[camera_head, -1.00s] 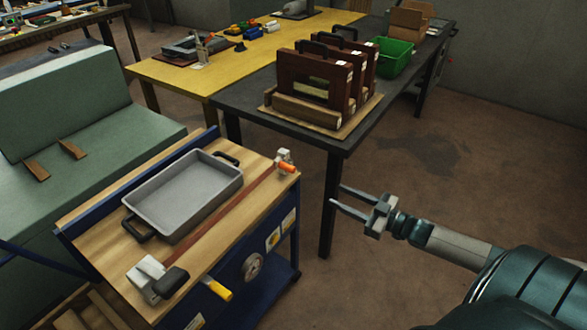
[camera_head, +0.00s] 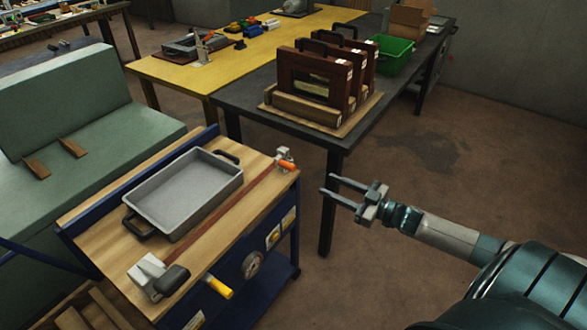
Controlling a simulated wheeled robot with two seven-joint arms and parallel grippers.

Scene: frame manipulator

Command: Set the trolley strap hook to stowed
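The blue trolley (camera_head: 268,284) with a wooden top stands at the lower left. A red-brown strap (camera_head: 232,222) runs straight along its top beside the grey tray. At its far end is a small grey fitting with an orange part, which looks like the strap hook (camera_head: 286,161). At the near end is a grey and black buckle (camera_head: 159,278). My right gripper (camera_head: 326,186) is open and empty, to the right of the hook and apart from it, its two fingers pointing left. My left gripper is not in view.
A grey tray (camera_head: 190,192) with black handles sits on the trolley. A dark table (camera_head: 250,127) behind holds brown frames (camera_head: 318,80) and a green bin (camera_head: 393,56). A yellow handle (camera_head: 218,287) sticks out of the trolley front. Bare floor (camera_head: 450,185) lies at the right.

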